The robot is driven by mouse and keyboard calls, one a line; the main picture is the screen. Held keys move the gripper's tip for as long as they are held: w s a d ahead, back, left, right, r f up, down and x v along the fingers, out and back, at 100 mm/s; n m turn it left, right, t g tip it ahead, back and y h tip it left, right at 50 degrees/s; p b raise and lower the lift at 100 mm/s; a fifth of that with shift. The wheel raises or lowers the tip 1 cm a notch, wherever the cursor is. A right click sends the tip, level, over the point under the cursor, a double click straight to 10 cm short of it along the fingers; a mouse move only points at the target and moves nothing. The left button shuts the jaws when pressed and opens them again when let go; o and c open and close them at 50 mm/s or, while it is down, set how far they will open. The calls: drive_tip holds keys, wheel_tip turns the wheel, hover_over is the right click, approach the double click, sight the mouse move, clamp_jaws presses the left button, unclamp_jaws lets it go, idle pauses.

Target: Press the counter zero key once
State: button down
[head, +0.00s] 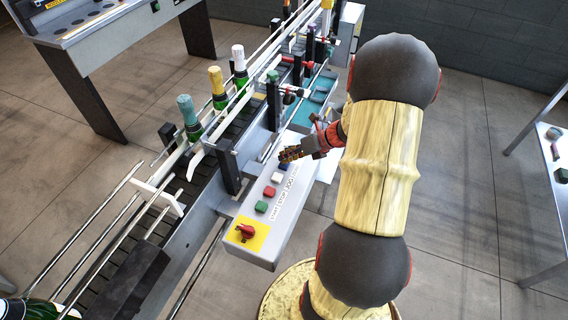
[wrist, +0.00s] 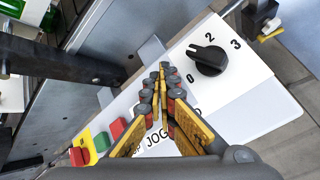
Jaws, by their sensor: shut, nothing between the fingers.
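The control panel (head: 277,217) carries a row of keys beside the conveyor: green (head: 262,207), red (head: 269,191), white (head: 276,178) and a blue key (head: 284,166) partly hidden by my gripper. My gripper (head: 286,156) is shut and empty, its fingertips over or beside the blue key; contact cannot be told. In the wrist view the closed fingertips (wrist: 162,72) point across the panel and hide the blue key. The word JOG is readable there; the zero key's label is not readable in either view.
A red switch on a yellow plate (head: 247,233) sits at the panel's near end. A black rotary knob (wrist: 208,60) lies just right of my fingertips in the wrist view. Bottles (head: 217,88) and conveyor rails stand left of the panel.

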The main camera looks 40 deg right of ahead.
drive_tip(key=shift+f, duration=0.2)
drive_tip(key=shift+r, duration=0.1)
drive_tip(key=shift+r+p, duration=0.9)
drive_tip(key=shift+p, duration=0.2)
wheel_tip(320, 180, up, 5)
drive_tip(key=p, duration=0.5)
idle(0.8)
